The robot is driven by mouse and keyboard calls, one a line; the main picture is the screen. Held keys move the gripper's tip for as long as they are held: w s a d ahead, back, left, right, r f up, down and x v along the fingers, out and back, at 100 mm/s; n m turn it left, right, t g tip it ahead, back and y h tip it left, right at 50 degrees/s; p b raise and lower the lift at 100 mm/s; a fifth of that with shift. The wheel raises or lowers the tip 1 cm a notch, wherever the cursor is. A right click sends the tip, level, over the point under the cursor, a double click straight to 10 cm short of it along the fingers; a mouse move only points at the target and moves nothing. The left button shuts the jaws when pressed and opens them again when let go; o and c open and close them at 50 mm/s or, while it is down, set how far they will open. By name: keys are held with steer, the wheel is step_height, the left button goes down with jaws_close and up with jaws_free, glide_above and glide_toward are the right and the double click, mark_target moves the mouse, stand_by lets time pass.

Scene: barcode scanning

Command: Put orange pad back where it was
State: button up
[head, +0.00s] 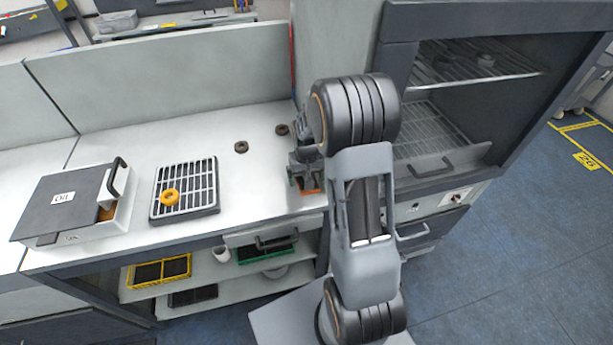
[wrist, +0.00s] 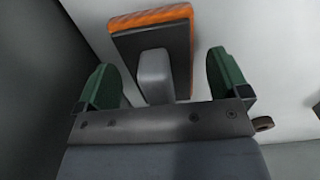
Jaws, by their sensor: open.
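The orange pad (wrist: 150,17) shows in the wrist view as a dark block with an orange edge and a grey handle (wrist: 153,75). In the head view its orange edge (head: 310,191) shows low on the counter, near the front edge. My gripper (wrist: 165,82) is open, with green fingertips on either side of the handle and a gap on each side. In the head view my gripper (head: 305,172) is right at the pad and hides most of it. I cannot tell whether the pad touches the counter.
A black rack (head: 212,190) holding an orange ring (head: 169,198) lies left on the counter (head: 110,140). A box marked OIL (head: 45,205) stands farther left. Two dark rings, one here (head: 241,147), lie behind my gripper. An open oven (head: 440,130) stands right. Counter between rack and gripper is clear.

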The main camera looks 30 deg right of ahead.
step_height(320, 180, up, 12)
steer(key=shift+f, duration=0.25)
steer(key=s+a+r+n+t, duration=0.1)
steer(key=s+a+r+t, duration=0.1)
steer(key=s, duration=0.6)
steer(key=s+a+r+n+t, duration=0.1)
steer(key=s+a+r+t, duration=0.1)
steer(key=s+a+r, duration=0.2)
steer(key=shift+s+a+r, duration=0.15)
steer(key=shift+s+a, duration=1.55)
steer(key=shift+s, duration=0.25)
